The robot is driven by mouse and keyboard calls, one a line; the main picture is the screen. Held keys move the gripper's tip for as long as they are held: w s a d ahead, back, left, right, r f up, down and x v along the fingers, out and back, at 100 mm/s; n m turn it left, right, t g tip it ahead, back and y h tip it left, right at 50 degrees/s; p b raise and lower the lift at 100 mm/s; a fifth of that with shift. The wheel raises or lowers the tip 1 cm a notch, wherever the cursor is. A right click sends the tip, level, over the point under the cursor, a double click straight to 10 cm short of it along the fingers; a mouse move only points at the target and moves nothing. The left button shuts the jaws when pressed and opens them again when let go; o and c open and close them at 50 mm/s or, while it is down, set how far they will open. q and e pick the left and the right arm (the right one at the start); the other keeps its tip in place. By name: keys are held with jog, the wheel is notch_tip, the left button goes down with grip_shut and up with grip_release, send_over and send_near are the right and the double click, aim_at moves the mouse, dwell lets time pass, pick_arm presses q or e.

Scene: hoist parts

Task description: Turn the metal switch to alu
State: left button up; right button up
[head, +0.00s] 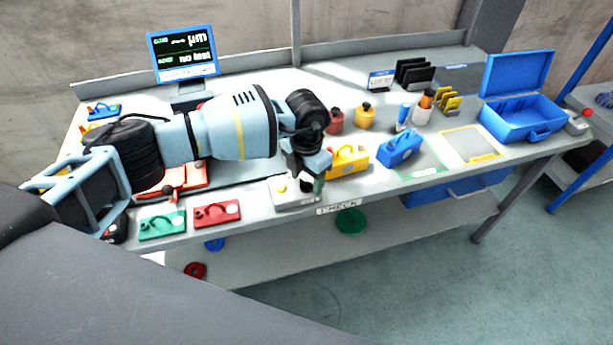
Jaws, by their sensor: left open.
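A pale grey control box (291,198) sits at the front edge of the bench, with a yellow spot on its top. It may carry the metal switch, but its markings are too small to read and my gripper hides part of it. My left arm reaches in from the left, and my left gripper (309,178) points down over the right part of this box. The gripper is open. I cannot tell whether its fingers touch the switch. My right gripper is not in view.
A yellow case (347,161) stands close to the right of my left gripper, with a blue case (401,147) beyond it. Red (217,214) and green (162,226) blocks lie to the left. A monitor (184,56) stands at the back. An open blue toolbox (522,118) is at right.

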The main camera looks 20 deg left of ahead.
pick_arm(q)
jog(key=c, duration=1)
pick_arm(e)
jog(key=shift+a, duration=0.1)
